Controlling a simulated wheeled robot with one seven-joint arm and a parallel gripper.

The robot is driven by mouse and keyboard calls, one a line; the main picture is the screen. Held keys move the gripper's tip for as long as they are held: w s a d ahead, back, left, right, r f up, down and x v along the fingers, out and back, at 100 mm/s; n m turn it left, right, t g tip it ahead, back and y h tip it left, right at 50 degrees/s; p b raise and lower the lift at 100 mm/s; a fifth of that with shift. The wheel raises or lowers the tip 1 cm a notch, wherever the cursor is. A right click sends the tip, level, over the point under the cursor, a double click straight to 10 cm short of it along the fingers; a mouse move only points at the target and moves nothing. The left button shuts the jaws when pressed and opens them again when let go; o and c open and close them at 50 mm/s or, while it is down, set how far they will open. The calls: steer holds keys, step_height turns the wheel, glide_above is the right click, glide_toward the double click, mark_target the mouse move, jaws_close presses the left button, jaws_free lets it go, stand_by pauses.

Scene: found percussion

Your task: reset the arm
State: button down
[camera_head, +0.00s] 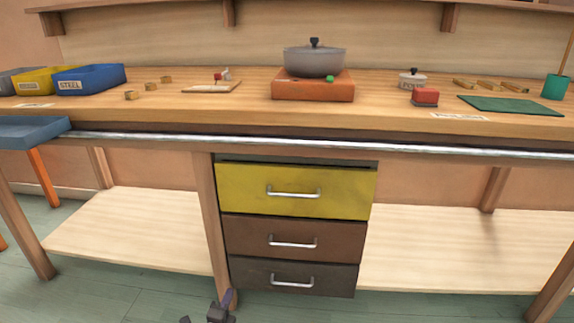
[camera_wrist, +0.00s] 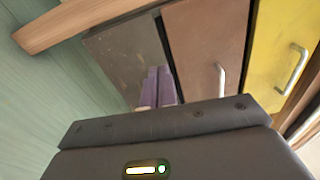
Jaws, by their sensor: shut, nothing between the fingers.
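My gripper (camera_head: 227,297) shows at the bottom edge of the head view, low in front of the drawer unit's left leg; most of my arm is out of frame. In the wrist view its purple fingers (camera_wrist: 158,86) are together, with nothing held between them. Beyond the fingers are the dark bottom drawer (camera_wrist: 132,52), the brown middle drawer (camera_wrist: 205,40) and the yellow top drawer (camera_wrist: 275,50), seen sideways. In the head view the yellow drawer (camera_head: 245,190), brown drawer (camera_head: 250,238) and dark drawer (camera_head: 250,276) appear closed or nearly so.
A metal rail (camera_head: 420,149) runs along the workbench front (camera_head: 180,118). On top are a grey pot (camera_head: 313,62) on an orange block (camera_head: 312,90), coloured bins (camera_head: 90,80), a red block (camera_head: 425,97) and a green mat (camera_head: 510,105). Green floor (camera_head: 130,290) lies open in front.

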steer(key=w+d+r+m+g+h, duration=0.1)
steer(key=d+r+m+g+h, duration=0.3)
steer(key=d+m, duration=0.4)
steer(key=w+d+r+m+g+h, duration=0.1)
steer(key=d+r+m+g+h, duration=0.15)
steer(key=d+r+m, duration=0.5)
steer(key=s+d+r+m+g, duration=0.3)
steer(key=d+r+m, duration=0.1)
steer(key=d+m, duration=0.25)
steer(key=s+d+r+m+g, duration=0.2)
steer(key=d+r+m+g, duration=0.1)
steer(key=d+m, duration=0.35)
steer(key=s+d+r+m+g+y, duration=0.1)
steer(key=s+d+r+m+y, duration=0.25)
steer(key=s+r+m, duration=0.2)
steer(key=s+d+r+m+g+y, duration=0.1)
steer(key=s+d+r+m+y, duration=0.1)
steer(key=s+d+r+m, duration=0.4)
steer(key=s+a+r+m+t+y, duration=0.1)
steer(key=s+r+m+t+y, duration=0.1)
steer(key=s+m, duration=0.9)
steer(key=shift+s+a+r+m+y, duration=0.35)
steer(key=shift+s+r+y, duration=0.3)
steer(key=shift+s, duration=0.6)
steer(key=shift+t, duration=0.25)
